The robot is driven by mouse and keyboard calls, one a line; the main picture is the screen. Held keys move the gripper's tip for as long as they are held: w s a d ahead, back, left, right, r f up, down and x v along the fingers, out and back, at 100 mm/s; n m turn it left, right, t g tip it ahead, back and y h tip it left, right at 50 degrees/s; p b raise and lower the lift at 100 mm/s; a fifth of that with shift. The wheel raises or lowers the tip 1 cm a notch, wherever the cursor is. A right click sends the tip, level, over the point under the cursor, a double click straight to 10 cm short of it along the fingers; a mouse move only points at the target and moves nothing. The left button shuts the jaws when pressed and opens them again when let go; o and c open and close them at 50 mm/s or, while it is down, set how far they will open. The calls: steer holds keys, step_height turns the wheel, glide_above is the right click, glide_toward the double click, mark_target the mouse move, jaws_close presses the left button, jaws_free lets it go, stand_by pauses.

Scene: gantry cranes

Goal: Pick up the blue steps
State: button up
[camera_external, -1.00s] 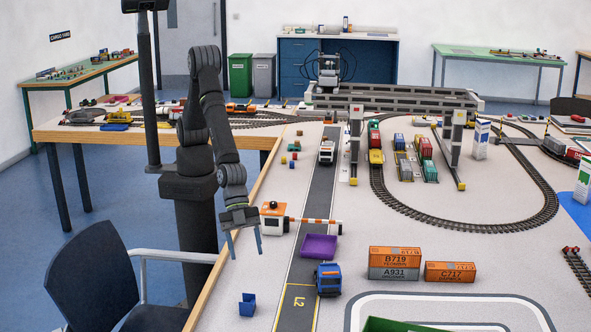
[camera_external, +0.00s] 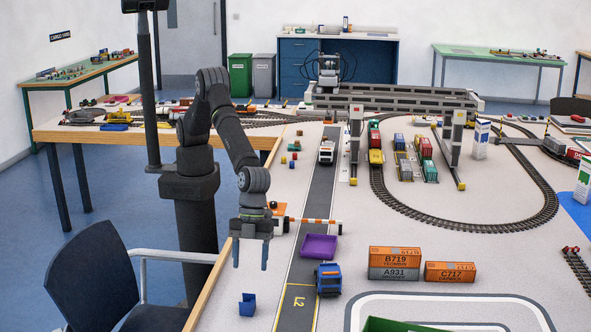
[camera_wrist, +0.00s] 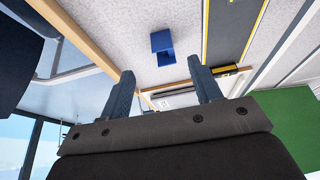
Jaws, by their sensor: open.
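The blue steps (camera_external: 247,304) stand on the light tabletop near its left edge, in the lower middle of the external view. In the wrist view the blue steps (camera_wrist: 162,45) show beyond the fingertips, a little above the gap between them. My gripper (camera_external: 250,268) hangs above the table with its fingers pointing down, behind and above the steps and apart from them. Its two blue-grey fingers (camera_wrist: 160,82) are spread wide with nothing between them.
A purple tray (camera_external: 318,247) and a blue truck (camera_external: 328,279) stand to the right of the steps, by the dark road lane. Orange and grey containers (camera_external: 394,263) stand farther right. A chair (camera_external: 95,280) is left of the wooden table edge. The tabletop around the steps is clear.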

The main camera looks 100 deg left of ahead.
mark_target(249, 295)
steer(key=x, duration=1)
steer(key=shift+d+r, duration=0.1)
steer(key=shift+d, duration=0.05)
steer(key=c, duration=1.1)
